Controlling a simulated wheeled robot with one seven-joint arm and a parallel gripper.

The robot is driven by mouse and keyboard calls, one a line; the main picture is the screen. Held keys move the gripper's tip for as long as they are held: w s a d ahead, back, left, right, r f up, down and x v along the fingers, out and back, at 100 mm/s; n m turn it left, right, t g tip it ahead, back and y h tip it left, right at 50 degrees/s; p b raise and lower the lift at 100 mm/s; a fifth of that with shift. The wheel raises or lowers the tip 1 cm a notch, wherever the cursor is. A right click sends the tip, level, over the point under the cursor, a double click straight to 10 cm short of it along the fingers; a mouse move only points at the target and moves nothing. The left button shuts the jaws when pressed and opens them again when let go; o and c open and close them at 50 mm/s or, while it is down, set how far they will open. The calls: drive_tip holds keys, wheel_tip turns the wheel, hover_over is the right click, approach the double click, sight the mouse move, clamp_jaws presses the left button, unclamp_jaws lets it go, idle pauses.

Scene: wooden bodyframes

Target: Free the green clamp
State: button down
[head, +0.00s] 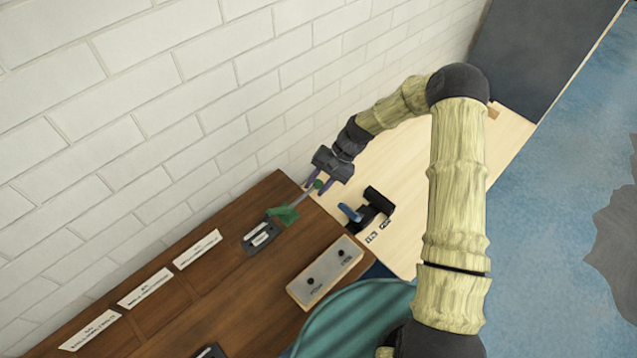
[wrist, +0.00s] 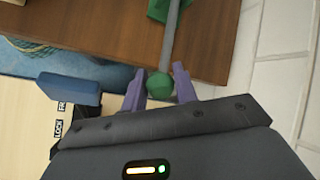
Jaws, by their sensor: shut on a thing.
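The green clamp (head: 285,214) sits at the far edge of the dark wooden top, with a grey bar reaching from its green body to a round green knob (head: 319,184). In the wrist view the green body (wrist: 158,11) is cut off by the top edge, and the green knob (wrist: 160,86) lies between the purple fingers. My gripper (head: 320,186) is shut on the green knob at the end of the bar; it also shows in the wrist view (wrist: 160,88). Whether the clamp's jaw is loose or tight cannot be told.
A dark fixture with a blue handle (head: 350,212) stands on the pale board (head: 407,235), near small lock labels. A box with two black knobs (head: 325,271), a black plate (head: 261,234) and white label cards (head: 197,249) are on the dark top (head: 200,295). A white brick wall (head: 150,110) runs close behind.

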drive_tip(key=shift+d+f, duration=0.1)
drive_tip(key=shift+f, duration=0.05)
drive_tip(key=c, duration=1.1)
unclamp_jaws()
drive_tip(key=shift+c, duration=0.2)
drive_tip(key=b+v, duration=0.2)
drive_tip(key=v, duration=1.5)
drive_tip(key=shift+r, duration=0.25)
